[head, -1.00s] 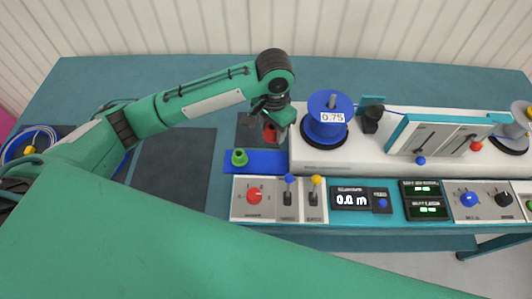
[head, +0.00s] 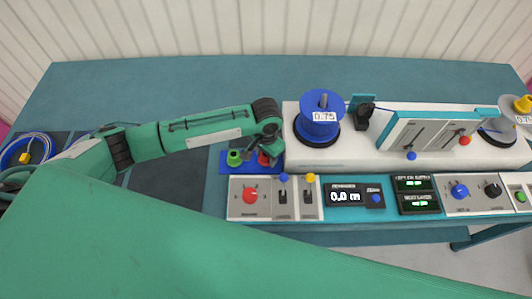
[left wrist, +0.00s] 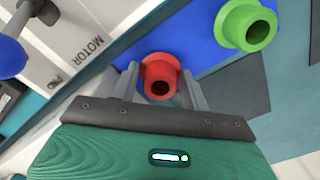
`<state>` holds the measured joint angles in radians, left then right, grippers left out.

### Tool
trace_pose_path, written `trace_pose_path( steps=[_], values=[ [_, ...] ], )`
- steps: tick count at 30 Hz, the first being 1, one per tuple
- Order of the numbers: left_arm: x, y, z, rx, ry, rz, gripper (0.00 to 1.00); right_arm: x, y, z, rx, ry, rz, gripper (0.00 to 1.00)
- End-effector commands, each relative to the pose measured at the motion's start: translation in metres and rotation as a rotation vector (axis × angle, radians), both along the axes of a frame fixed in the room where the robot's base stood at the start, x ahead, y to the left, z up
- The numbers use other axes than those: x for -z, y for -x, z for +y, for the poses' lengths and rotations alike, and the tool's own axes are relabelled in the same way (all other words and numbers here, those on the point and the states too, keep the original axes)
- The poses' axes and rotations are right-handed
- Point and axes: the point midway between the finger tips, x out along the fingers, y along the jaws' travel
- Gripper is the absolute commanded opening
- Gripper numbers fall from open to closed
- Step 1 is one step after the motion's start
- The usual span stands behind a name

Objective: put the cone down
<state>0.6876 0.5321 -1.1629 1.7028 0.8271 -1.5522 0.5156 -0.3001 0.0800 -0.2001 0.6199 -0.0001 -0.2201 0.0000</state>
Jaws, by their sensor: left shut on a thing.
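The red cone (head: 264,160) is a short, hollow, flanged piece. My left gripper (head: 268,154) is shut on it, over the right part of the blue board (head: 240,171). In the left wrist view the red cone (left wrist: 160,72) sits between the two grey fingers (left wrist: 160,88), its hole facing the camera. I cannot tell whether its base touches the board. A green cone (head: 234,158) stands on the board to its left, apart from it; it also shows in the left wrist view (left wrist: 246,26). My right gripper is not in view.
A white machine with a blue reel (head: 320,116) stands close to the right of the gripper. A control panel with a red button (head: 250,196) and levers lies in front of the board. A blue cable coil (head: 24,150) lies at the far left. Bare table lies behind my arm.

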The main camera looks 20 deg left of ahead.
Motion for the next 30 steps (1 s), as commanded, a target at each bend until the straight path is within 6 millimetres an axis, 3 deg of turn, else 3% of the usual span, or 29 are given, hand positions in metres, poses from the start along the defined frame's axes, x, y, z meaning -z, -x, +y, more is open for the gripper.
trace_pose_path(
  steps=[5, 6, 9, 20, 23, 30],
  values=[
    [0.001, 0.000, 0.000, 0.000, 0.000, 0.000, 0.23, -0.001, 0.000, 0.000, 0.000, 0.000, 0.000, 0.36],
    [0.002, 0.000, 0.000, 0.000, 0.000, 0.000, 0.48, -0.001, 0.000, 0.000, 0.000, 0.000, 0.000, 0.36],
    [0.002, 0.000, 0.000, 0.000, 0.000, 0.000, 0.67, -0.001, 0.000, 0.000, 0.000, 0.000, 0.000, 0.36],
    [-0.002, -0.001, 0.000, 0.000, 0.000, -0.001, 0.68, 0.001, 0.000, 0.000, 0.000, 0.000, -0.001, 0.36],
    [-0.013, -0.001, -0.001, 0.002, 0.002, -0.001, 0.68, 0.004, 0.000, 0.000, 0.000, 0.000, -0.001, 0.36],
    [-0.064, -0.001, -0.001, 0.002, 0.002, -0.004, 0.68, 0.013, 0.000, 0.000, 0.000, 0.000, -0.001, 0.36]
  ],
)
